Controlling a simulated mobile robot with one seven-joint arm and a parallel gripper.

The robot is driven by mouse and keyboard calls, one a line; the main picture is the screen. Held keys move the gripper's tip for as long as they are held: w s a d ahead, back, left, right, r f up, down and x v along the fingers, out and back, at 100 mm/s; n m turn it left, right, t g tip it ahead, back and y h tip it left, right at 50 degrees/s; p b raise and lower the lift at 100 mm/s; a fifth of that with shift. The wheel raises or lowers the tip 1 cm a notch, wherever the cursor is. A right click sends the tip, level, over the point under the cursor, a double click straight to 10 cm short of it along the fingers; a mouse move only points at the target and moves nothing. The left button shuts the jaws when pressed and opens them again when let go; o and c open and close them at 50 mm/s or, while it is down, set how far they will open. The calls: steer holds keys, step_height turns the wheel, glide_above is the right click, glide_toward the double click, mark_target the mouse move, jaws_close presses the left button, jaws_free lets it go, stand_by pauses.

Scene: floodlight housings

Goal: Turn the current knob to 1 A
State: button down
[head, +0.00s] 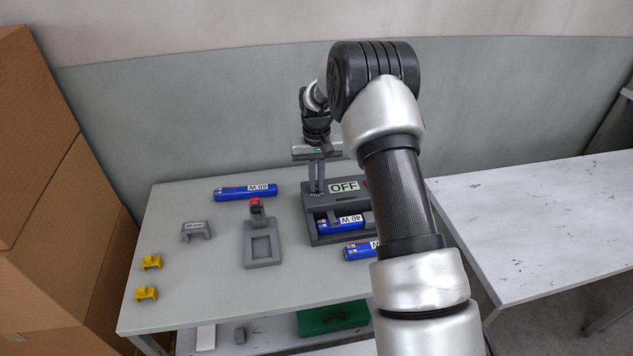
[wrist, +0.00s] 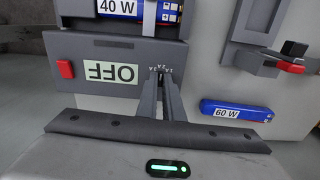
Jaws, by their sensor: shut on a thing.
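The grey tester box (head: 311,217) stands on the table in the head view, under my gripper. It also fills the upper left of the wrist view (wrist: 85,51). Its panel reads OFF (wrist: 111,73), upside down in the wrist view. My gripper (head: 316,190) points down at the box's left end, its fingers close together. In the wrist view my gripper (wrist: 161,76) is shut on the current knob, which its fingertips almost wholly hide. Small marks 1A, 2A and 3A (wrist: 167,71) show beside the fingertips. I cannot tell which mark the knob points to.
A red switch (wrist: 65,68) sits beside the OFF panel. A blue 40 W module (head: 347,221) lies in the box; another blue module (head: 358,250) lies in front. A 60 W module (head: 245,191), a grey fixture (head: 263,262), a grey bracket (head: 196,231) and yellow clips (head: 151,262) are leftward.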

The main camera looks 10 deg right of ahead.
mark_target(317, 187)
steer(key=m, duration=0.4)
steer(key=shift+m+b, duration=0.3)
steer(key=shift+m, duration=2)
steer(key=c, duration=1.9)
jaws_free()
step_height(317, 187, up, 18)
steer(key=p, duration=0.1)
steer(key=shift+f, duration=0.25)
